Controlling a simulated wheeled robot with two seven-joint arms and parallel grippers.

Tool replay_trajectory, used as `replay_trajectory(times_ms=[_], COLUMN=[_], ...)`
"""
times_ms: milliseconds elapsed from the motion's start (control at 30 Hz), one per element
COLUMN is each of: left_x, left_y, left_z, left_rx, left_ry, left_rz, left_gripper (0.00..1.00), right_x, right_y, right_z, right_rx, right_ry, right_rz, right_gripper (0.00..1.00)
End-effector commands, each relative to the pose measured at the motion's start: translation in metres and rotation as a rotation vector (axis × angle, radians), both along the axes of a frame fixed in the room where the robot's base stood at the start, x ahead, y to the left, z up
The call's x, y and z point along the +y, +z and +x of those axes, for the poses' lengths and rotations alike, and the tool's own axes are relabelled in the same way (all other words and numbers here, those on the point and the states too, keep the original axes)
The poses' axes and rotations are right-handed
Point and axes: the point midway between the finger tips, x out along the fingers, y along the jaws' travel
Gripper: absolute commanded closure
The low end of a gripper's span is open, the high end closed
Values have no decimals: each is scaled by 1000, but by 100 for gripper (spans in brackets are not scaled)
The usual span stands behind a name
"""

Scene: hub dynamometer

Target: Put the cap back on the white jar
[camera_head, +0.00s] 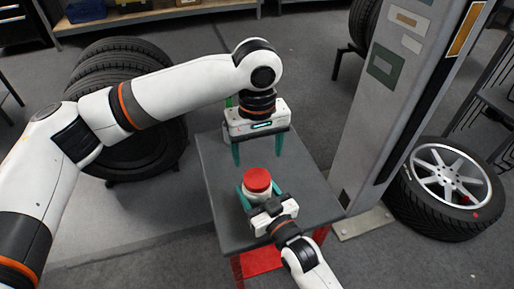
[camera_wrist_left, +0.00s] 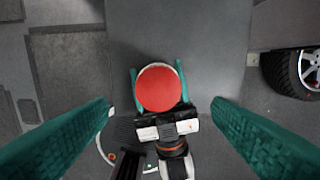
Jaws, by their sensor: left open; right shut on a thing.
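The white jar (camera_head: 257,191) stands on the small grey table (camera_head: 212,163), with the red cap (camera_head: 257,179) on its top. In the left wrist view the red cap (camera_wrist_left: 158,88) nearly hides the jar, and a thin white rim shows around it. I cannot tell whether the cap is screwed tight. My right gripper (camera_head: 255,194) is shut on the jar, with green fingers on both sides, reaching in from the front. My left gripper (camera_head: 262,150) is open and empty above and behind the jar, pointing down. Its wide-apart green fingers (camera_wrist_left: 160,125) also show in the left wrist view.
A stack of tyres (camera_head: 130,150) stands left of the table. A grey post (camera_head: 375,110) rises close to the table's right side, with a wheel (camera_head: 447,185) beyond it. The table top behind the jar is bare.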

Motion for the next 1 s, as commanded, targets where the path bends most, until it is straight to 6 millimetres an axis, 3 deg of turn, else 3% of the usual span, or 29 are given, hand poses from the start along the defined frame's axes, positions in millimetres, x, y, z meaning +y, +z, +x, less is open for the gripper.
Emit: replay_trajectory(times_ms=[467,800,1000], left_x=[1,2,2], left_y=[-7,-57,-76], left_z=[-2,-2,-2], left_rx=[11,11,10], left_ry=[11,12,13], left_rz=[7,8,7], left_gripper=[26,26,26], right_x=[0,0,0], right_y=[0,0,0], right_z=[0,0,0], right_rx=[0,0,0], right_ry=[0,0,0], right_rz=[0,0,0], right_gripper=[100,100,100])
